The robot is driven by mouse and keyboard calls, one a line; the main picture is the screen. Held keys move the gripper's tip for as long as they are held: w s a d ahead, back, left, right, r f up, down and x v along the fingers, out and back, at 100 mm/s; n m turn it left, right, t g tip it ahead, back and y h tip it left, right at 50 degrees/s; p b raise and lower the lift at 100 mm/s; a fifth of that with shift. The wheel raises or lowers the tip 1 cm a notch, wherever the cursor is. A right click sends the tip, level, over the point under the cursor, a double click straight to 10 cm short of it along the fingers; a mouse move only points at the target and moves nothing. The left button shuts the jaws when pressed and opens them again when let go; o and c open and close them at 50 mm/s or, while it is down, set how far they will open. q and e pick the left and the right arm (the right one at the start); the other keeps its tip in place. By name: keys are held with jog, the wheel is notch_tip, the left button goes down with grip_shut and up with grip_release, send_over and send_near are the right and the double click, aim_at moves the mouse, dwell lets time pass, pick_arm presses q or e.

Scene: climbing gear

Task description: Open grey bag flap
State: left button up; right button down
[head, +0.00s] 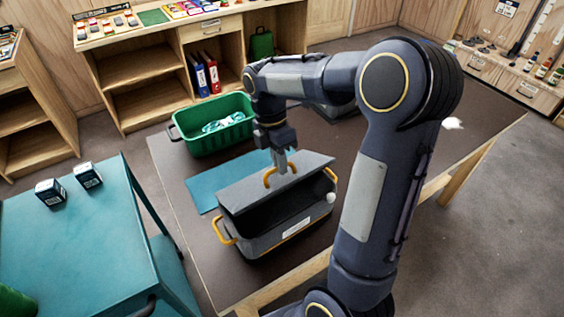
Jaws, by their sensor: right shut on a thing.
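The grey bag (293,228) stands on the dark table, with yellow-orange handles at its ends. Its grey flap (244,190) is raised and tilted up at the back, and the dark inside shows below it. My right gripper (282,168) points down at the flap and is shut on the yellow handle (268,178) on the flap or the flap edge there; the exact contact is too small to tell. My left gripper is not in view.
A green crate (212,142) with light-coloured items stands behind the bag. A teal mat (205,192) lies beside the bag. A teal cart (75,245) with two small boxes (88,176) stands at the left. My right arm hides part of the table.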

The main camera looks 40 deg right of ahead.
jog(key=shift+w+r, duration=0.35)
jog(key=shift+w, duration=0.2)
jog(key=shift+r+p, duration=0.1)
jog(key=shift+p, duration=0.3)
jog(key=shift+w+d+r+p, duration=0.1)
jog(key=shift+w+r+p, duration=0.1)
jog(key=shift+w+p, duration=0.35)
jog(key=shift+w+r+p, duration=0.15)
jog(key=shift+w+p, duration=0.15)
jog(key=shift+w, duration=0.35)
jog(key=shift+w+r, duration=0.1)
jog(key=shift+w, duration=0.05)
jog(key=shift+w+r+p, duration=0.15)
jog(key=shift+w+p, duration=0.35)
jog(key=shift+p, duration=0.1)
jog(key=c, duration=1.8)
grip_release()
jog(key=o, duration=0.4)
jog(key=o, duration=0.6)
